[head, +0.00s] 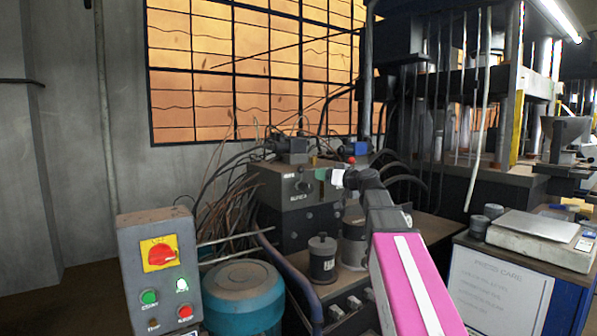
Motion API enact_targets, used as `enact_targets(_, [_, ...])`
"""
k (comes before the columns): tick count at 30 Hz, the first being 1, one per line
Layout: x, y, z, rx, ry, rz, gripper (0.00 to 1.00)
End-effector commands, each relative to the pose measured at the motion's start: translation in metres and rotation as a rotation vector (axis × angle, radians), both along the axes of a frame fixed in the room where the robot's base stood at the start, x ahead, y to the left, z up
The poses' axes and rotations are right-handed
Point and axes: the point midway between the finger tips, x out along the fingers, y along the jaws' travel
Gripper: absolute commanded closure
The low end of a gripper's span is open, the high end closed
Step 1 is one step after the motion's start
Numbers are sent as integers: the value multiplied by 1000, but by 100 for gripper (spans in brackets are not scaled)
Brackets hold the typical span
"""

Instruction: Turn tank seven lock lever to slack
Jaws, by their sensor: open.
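My arm reaches from the lower right to the front of a dark hydraulic unit (280,190), which has a label and a small round dial. My gripper (323,175) is small in the view, open, at the right end of the unit's upper front face. I cannot tell whether it touches anything. A red-tipped piece (351,159), perhaps a lever knob, shows just above and behind the gripper. I cannot make out a tank number or say which part is the lock lever. My arm hides part of the unit's right side.
A grey control box (140,240) with a red rotary switch stands at the lower left, beside a teal motor (243,300). Loose hoses and rods crowd the unit's left. A scale (541,238) sits on a cabinet at the right. A tall press stands behind.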

Motion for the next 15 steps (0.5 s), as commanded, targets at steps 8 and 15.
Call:
enact_targets(8, [21,20,3,2,-5,2,42])
enact_targets(15, [52,51,2,3,-2,2,42])
